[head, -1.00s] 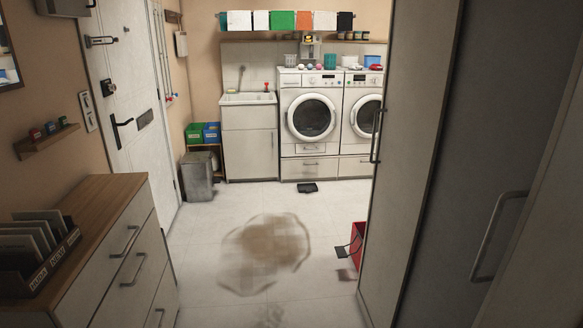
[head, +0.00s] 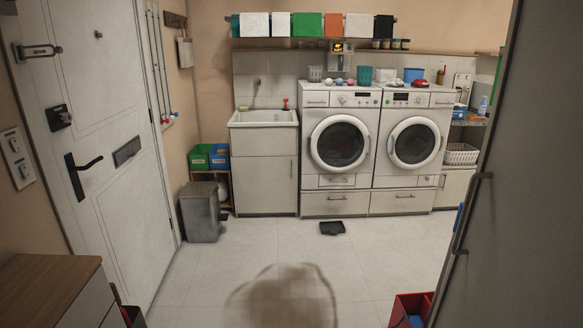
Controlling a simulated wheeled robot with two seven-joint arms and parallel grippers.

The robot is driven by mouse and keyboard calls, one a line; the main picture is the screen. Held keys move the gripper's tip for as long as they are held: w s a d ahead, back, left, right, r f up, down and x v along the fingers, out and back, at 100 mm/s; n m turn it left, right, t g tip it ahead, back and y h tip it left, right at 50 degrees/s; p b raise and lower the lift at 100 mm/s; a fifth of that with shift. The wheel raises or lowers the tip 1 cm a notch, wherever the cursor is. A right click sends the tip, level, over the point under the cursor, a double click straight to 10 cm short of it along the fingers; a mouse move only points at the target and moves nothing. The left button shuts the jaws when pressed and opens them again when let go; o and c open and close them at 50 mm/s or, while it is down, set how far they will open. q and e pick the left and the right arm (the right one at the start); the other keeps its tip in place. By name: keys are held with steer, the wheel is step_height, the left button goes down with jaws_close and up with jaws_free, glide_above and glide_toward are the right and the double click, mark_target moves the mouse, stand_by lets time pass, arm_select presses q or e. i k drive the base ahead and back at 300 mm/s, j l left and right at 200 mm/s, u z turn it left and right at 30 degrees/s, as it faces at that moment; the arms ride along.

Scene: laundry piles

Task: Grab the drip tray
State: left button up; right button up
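A small black tray (head: 332,228), which looks like the drip tray, lies on the tiled floor in front of the left washing machine (head: 338,145). It is apart from the machine's lower drawer and nothing covers it. Neither of my grippers shows in the head view.
A second white machine (head: 411,145) stands to the right, a sink cabinet (head: 264,160) and a grey bin (head: 202,212) to the left. A blurred brown round patch (head: 285,300) is on the near floor. A red container (head: 410,309) stands at lower right, beside a tall cabinet (head: 510,210).

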mark_target(334, 227)
steer(key=i, duration=1.1)
steer(key=i+u, duration=0.1)
steer(key=i, duration=1)
steer(key=i+z, duration=0.1)
steer(key=i, duration=0.45)
steer(key=i+z, duration=0.15)
steer(key=i, duration=0.4)
steer(key=i+j+z, duration=0.1)
steer(key=i, duration=0.4)
steer(key=i+j+z, duration=0.1)
steer(key=i, duration=0.45)
steer(key=i+z, duration=0.3)
steer(key=i, duration=0.15)
steer(key=i+j+z, duration=0.15)
steer(key=i+z, duration=0.15)
steer(key=i, duration=0.2)
steer(key=i+j+z, duration=0.3)
steer(key=i, duration=0.15)
steer(key=l, duration=0.1)
